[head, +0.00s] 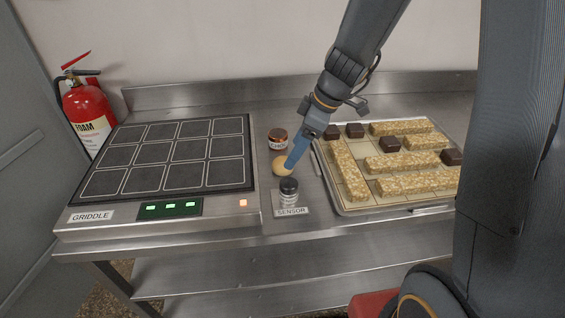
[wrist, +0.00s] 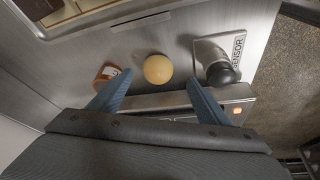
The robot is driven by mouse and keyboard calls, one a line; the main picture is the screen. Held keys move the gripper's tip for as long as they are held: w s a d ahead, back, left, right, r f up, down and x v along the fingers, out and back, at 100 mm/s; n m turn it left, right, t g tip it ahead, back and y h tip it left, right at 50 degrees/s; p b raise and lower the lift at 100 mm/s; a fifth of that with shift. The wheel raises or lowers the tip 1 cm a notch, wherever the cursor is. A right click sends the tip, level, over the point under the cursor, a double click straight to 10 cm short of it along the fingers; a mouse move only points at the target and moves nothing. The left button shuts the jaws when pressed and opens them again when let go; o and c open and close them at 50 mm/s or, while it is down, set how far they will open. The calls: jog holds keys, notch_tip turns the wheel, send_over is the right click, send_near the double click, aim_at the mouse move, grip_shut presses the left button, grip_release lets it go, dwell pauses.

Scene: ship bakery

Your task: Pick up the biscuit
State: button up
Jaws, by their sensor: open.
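The biscuit (head: 281,167) is a round, pale golden piece on the steel counter, between the griddle and the tray. In the wrist view the biscuit (wrist: 158,68) lies just beyond the fingertips, roughly centred between them. My gripper (head: 290,163) is at the biscuit in the head view, and its finger covers part of the biscuit's right side. In the wrist view my gripper (wrist: 158,80) has its two blue fingers spread wide with nothing between them. I cannot tell how high the fingertips are above the counter.
A dark-capped sensor (head: 289,193) on a labelled plate stands in front. The griddle (head: 85,222) is left. A tray (head: 345,208) of oat bars and dark squares is right. A fire extinguisher (head: 86,108) hangs at far left.

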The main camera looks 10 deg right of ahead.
jog(key=shift+w+p+x, duration=0.2)
jog(key=shift+p+x, duration=0.8)
jog(key=shift+x, duration=2.15)
jog(key=shift+r, duration=0.1)
jog(key=c, duration=1.1)
jog(key=shift+c, duration=0.2)
jog(key=shift+r, duration=0.1)
